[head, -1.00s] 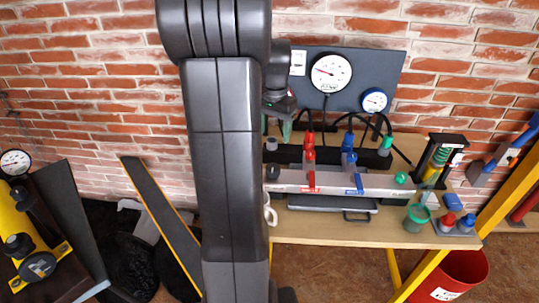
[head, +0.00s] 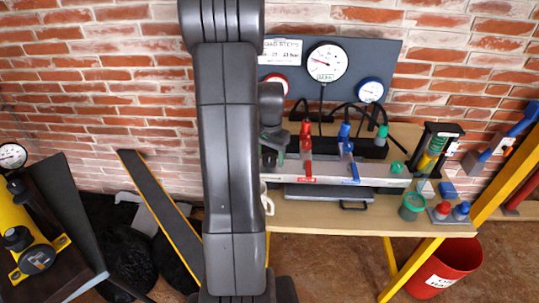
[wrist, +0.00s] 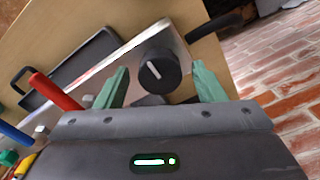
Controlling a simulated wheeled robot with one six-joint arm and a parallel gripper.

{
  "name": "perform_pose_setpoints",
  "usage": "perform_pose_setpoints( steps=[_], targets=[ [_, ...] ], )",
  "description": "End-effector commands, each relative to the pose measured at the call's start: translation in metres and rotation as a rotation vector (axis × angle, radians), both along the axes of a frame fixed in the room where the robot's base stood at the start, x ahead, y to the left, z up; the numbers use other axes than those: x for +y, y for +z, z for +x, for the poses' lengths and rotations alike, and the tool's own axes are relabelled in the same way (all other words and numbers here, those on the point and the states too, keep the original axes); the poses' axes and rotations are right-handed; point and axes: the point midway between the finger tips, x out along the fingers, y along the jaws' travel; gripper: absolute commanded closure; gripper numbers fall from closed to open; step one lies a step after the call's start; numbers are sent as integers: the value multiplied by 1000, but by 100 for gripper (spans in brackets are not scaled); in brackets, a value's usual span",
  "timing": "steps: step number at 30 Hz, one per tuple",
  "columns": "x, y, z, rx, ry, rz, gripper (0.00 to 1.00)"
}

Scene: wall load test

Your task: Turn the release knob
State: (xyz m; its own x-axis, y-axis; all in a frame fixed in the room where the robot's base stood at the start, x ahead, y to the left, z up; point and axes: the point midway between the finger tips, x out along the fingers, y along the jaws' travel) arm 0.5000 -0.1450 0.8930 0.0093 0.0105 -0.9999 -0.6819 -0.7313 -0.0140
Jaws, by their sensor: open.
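The release knob (wrist: 155,62) is round and black with a white pointer line, on the end of a silver metal block (wrist: 120,62). In the wrist view it sits between the green fingertips of my gripper (wrist: 161,68). The jaws are open, with a gap visible on each side of the knob; I cannot tell how deep it is between them. In the head view my gripper (head: 273,140) is at the left end of the silver block (head: 390,177), and my arm and gripper mostly hide the knob there.
A red lever (head: 305,140) and a blue lever (head: 345,140) stand on the block, right of my gripper. Gauges (head: 327,62) hang on a dark panel behind. A black tray (head: 318,193) lies in front on the wooden bench (head: 300,217). A red bucket (head: 445,268) stands on the floor.

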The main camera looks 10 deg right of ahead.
Motion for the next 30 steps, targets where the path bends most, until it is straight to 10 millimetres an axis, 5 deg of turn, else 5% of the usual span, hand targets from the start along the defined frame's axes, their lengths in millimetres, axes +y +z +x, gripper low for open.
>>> perform_pose_setpoints(
  steps=[5,12,30],
  targets=[
    [0,0,0,0,0,0,39],
    [0,0,0,0,0,0,82],
    [0,0,0,-1,216,0,82]
  ],
)
